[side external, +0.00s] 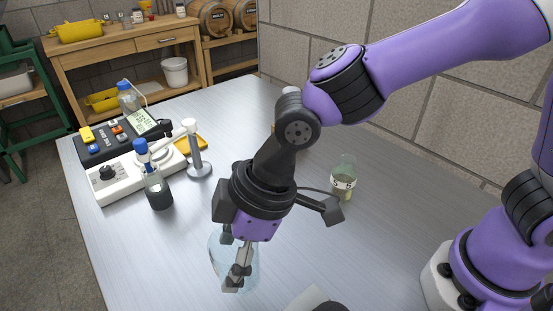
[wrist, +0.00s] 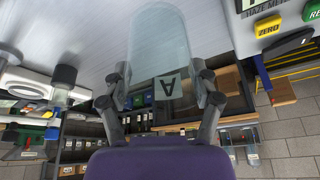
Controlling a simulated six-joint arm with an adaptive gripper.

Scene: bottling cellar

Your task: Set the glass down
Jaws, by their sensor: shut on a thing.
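The clear glass (side external: 218,262) shows in the side view near the front of the grey metal table (side external: 300,245). My gripper (side external: 235,258) points down and is shut on the glass, with a finger on either side. In the wrist view the glass (wrist: 162,45) lies between the two fingers of my gripper (wrist: 163,92), and a label with an inverted letter A shows on it. The fingers partly hide the glass in the side view. I cannot tell whether its base touches the table.
A blue-capped bottle (side external: 157,192) and a white instrument (side external: 120,178) stand to the left, with a dark keyed meter (side external: 115,138) behind. A small labelled glass container (side external: 343,180) stands to the right. An object is cut off at the bottom edge. The table between is mostly clear.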

